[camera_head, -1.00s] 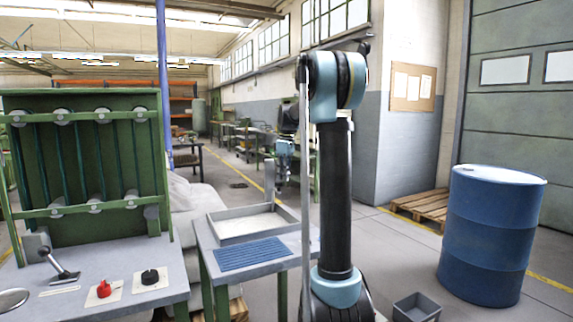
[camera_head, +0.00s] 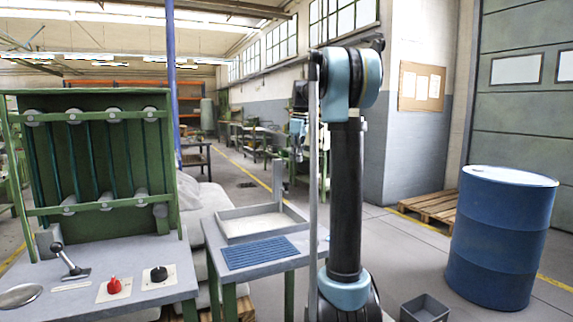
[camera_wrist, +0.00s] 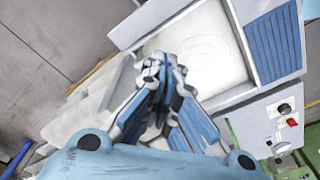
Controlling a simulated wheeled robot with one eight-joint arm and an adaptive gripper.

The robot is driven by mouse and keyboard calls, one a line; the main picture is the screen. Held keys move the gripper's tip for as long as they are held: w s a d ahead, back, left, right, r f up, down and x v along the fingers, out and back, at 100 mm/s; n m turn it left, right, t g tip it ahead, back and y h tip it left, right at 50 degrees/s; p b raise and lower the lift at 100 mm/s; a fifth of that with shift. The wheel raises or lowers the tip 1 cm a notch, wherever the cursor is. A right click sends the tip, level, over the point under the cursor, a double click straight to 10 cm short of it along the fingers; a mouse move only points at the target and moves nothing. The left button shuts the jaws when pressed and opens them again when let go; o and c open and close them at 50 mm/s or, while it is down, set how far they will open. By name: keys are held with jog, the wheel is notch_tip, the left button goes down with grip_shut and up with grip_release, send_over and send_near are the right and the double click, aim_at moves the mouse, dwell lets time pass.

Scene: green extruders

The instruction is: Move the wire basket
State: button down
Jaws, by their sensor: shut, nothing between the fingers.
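I see no wire basket that I can make out in either view. My gripper (camera_wrist: 160,68) is shut and empty in the wrist view, with its fingers together above the area of a grey tray. In the head view my gripper (camera_head: 297,148) is small, beside my arm, and its fingertips are hard to make out. The shallow grey tray (camera_head: 228,241) with a pale inside stands on a small green-legged table (camera_head: 290,262). The tray's wall also shows in the wrist view (camera_wrist: 237,97).
A blue ribbed mat (camera_head: 258,253) lies in front of the tray. At left, a green machine (camera_head: 95,160) stands behind a bench with a lever, red knob (camera_head: 114,286) and black knob (camera_head: 158,274). A grey bin (camera_head: 424,309), blue drum (camera_head: 500,237) and wooden pallet (camera_head: 428,207) are at right.

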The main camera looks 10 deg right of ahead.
jog(key=shift+d+r, duration=0.2)
jog(key=shift+r, duration=1.85)
jog(key=shift+s, duration=0.1)
jog(key=s+f+m, duration=0.2)
jog(key=s+f, duration=0.3)
jog(key=s, duration=0.4)
jog(key=s+f+m+t, duration=0.15)
jog(key=s+f, duration=0.25)
jog(key=s, duration=0.4)
jog(key=s+f+m+g, duration=0.1)
jog(key=s+f+m, duration=0.3)
jog(key=s, duration=0.5)
jog(key=s+f+m, duration=0.2)
jog(key=s+f, duration=0.6)
jog(key=f, duration=0.2)
jog(key=s+f+m+t+h, duration=0.1)
jog(key=s+f+m, duration=0.1)
jog(key=s+f, duration=0.7)
notch_tip(320, 180, down, 2)
jog(key=shift+d+f, duration=0.2)
jog(key=shift+d, duration=0.1)
jog(key=shift+w, duration=0.15)
jog(key=shift+w+f, duration=0.2)
jog(key=shift+w, duration=0.15)
